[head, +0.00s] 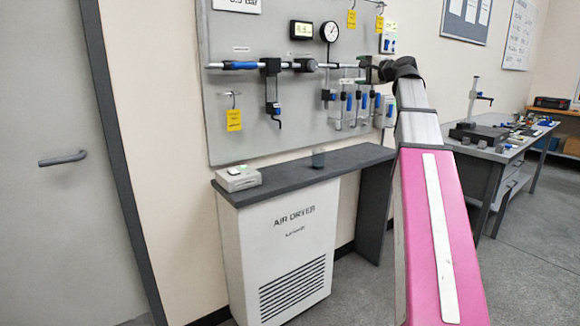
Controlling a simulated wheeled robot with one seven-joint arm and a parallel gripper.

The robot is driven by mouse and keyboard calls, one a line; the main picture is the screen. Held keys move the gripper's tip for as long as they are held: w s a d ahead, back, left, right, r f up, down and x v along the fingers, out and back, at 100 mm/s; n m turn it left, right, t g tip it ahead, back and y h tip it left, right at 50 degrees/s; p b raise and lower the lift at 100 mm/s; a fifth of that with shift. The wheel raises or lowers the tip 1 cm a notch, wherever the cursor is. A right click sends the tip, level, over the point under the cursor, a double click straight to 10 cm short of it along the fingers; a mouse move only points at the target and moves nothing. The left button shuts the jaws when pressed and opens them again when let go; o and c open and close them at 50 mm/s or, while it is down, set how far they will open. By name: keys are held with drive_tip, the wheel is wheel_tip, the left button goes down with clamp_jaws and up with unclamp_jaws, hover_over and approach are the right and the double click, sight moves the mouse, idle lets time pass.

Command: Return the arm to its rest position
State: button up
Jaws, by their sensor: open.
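My arm (429,210) reaches up and away from the lower right, with a pink, white-striped link near me and grey links beyond it. It is stretched out, and its dark far end is in front of the right edge of the grey tool panel (225,140). My gripper (376,70) is at that dark end, small and partly hidden, beside the right end of a horizontal metal rod (345,65) on the panel. Its fingers are too small to make out clearly. I see nothing held in it. I cannot tell whether it touches the rod.
A white air dryer (290,235) stands under a dark shelf (330,162), which carries a small white box (238,178) and a dark cup (318,158). A workbench (478,175) with tools is at the right. A grey door (60,220) is at the left. Floor is clear at lower right.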

drive_tip(key=s+a+f+n+g+h, duration=0.1)
drive_tip(key=a+f+g+h, duration=0.1)
drive_tip(key=f, duration=1.1)
drive_tip(key=s+a+f+n+g+h, duration=0.1)
drive_tip(key=s+a+f+n+g, duration=0.1)
drive_tip(key=f, duration=1.1)
drive_tip(key=s+a+f+n+g+h, duration=0.1)
drive_tip(key=a+f+g+h, duration=0.15)
drive_tip(key=f, duration=1.05)
drive_tip(key=s+f+n+g+h, duration=0.2)
drive_tip(key=s+f+n+g, duration=0.1)
drive_tip(key=s+f, duration=0.8)
drive_tip(key=s+f+n+g+h, duration=0.3)
drive_tip(key=s+f, duration=0.9)
drive_tip(key=f, duration=0.9)
drive_tip(key=shift+s+a+n+g, duration=0.15)
drive_tip(key=shift+s+n+g, duration=0.2)
drive_tip(key=shift+g, duration=0.6)
